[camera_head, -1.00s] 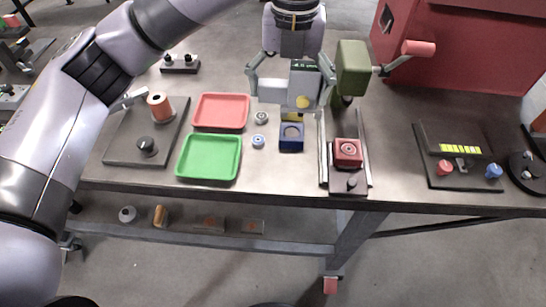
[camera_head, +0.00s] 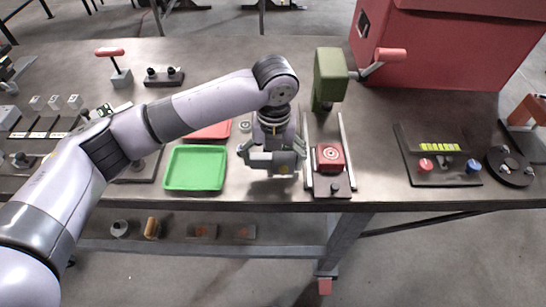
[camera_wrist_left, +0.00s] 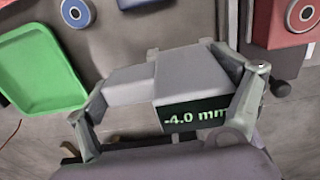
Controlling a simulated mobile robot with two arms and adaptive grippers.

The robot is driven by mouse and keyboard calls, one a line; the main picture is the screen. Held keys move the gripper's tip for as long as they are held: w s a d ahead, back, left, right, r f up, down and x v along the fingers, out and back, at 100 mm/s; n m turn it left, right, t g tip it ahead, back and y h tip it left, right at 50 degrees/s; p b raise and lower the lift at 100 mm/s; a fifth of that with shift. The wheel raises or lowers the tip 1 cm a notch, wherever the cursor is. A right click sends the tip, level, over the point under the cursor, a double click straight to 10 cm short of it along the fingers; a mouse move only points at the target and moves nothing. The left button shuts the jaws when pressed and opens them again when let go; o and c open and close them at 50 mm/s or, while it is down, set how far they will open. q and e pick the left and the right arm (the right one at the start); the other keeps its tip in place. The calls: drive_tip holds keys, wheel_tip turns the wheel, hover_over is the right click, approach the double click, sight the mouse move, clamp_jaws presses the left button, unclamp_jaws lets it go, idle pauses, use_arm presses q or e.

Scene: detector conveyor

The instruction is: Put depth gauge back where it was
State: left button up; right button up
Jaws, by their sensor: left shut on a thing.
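The depth gauge (camera_wrist_left: 195,78) is a grey block with a dark display reading "-4.0 mm" in the left wrist view. My left gripper (camera_wrist_left: 170,100) is shut on it, one finger on each side. In the head view, my left gripper (camera_head: 270,160) holds the gauge (camera_head: 286,160) low over the table's front part, between the green tray (camera_head: 196,167) and the rail fixture with a red block (camera_head: 330,157). Whether the gauge touches anything below cannot be told. The blue block seen there earlier is hidden behind the gripper. My right gripper is not in view.
A red tray (camera_head: 208,131) is partly covered by my left arm. A green press (camera_head: 330,75) with a red handle stands behind the rails. A board with a yellow-green bar display (camera_head: 439,147) is at right. A large red housing (camera_head: 450,40) fills the back right.

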use_arm(q)
drive_tip(key=shift+f, duration=0.3)
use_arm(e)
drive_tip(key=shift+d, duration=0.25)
use_arm(q)
drive_tip(key=shift+f, duration=0.15)
drive_tip(key=shift+f, duration=0.4)
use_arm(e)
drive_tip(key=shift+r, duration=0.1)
use_arm(q)
drive_tip(key=o, duration=1.5)
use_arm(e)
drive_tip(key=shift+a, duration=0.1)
use_arm(q)
drive_tip(key=shift+r, duration=0.3)
wheel_tip(320, 180, up, 12)
drive_tip(key=shift+d+r+b, duration=0.1)
drive_tip(key=shift+r+b, duration=0.15)
drive_tip(key=shift+b, duration=1)
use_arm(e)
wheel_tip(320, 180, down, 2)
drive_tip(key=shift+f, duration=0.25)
